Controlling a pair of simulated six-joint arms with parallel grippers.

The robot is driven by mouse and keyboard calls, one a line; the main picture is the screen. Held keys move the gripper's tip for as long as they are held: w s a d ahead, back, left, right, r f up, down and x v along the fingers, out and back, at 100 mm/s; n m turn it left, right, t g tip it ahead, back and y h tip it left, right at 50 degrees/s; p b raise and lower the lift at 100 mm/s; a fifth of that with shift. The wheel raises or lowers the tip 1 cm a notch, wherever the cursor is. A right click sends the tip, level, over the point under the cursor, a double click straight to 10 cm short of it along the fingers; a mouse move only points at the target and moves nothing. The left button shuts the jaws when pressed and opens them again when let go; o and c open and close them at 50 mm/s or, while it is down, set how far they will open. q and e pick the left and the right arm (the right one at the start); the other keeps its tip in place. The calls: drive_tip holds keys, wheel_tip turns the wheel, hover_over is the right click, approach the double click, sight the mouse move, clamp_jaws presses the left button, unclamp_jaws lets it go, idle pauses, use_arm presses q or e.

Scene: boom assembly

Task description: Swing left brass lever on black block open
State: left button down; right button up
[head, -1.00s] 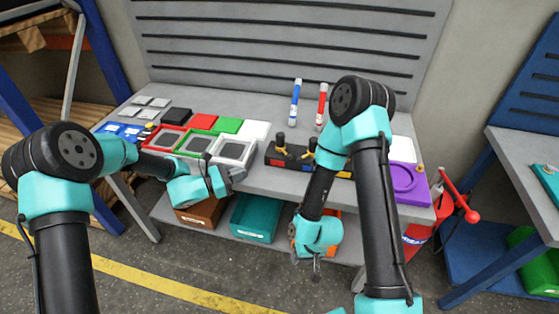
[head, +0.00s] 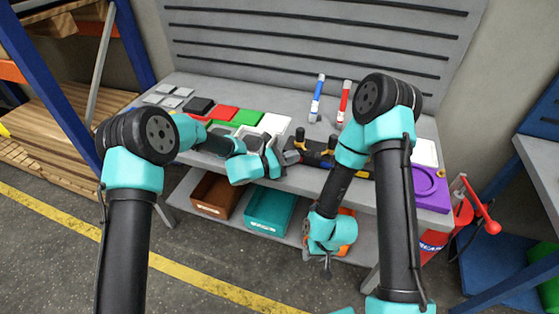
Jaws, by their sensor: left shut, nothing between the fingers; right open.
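The black block (head: 318,158) lies along the front of the grey table. Its left brass lever (head: 301,141) and a second brass lever (head: 330,143) have dark knobs and stand on top. My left gripper (head: 291,157) is shut and empty at the block's left end, just left of and below the left lever; I cannot tell whether it touches. My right gripper (head: 328,270) is open and empty, hanging low in front of the table edge. My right arm hides the block's right part.
Red, green and white trays and lids (head: 222,113) lie left of the block, partly behind my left arm. A blue marker (head: 317,98) and a red marker (head: 344,102) stand behind it. A purple part (head: 430,187) lies right. Brown and teal bins (head: 270,211) sit below.

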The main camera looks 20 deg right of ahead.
sight(305, 154)
use_arm(q)
drive_tip(key=shift+w+d, duration=0.1)
drive_tip(key=shift+d, duration=0.85)
drive_tip(key=shift+d, duration=0.15)
drive_tip(key=shift+d, duration=0.5)
drive_tip(key=shift+a, duration=0.1)
drive_tip(key=shift+a, duration=0.3)
drive_tip(key=s+a, duration=0.1)
drive_tip(key=a, duration=1.6)
drive_tip(key=shift+s, duration=0.35)
drive_tip(key=shift+f, duration=0.1)
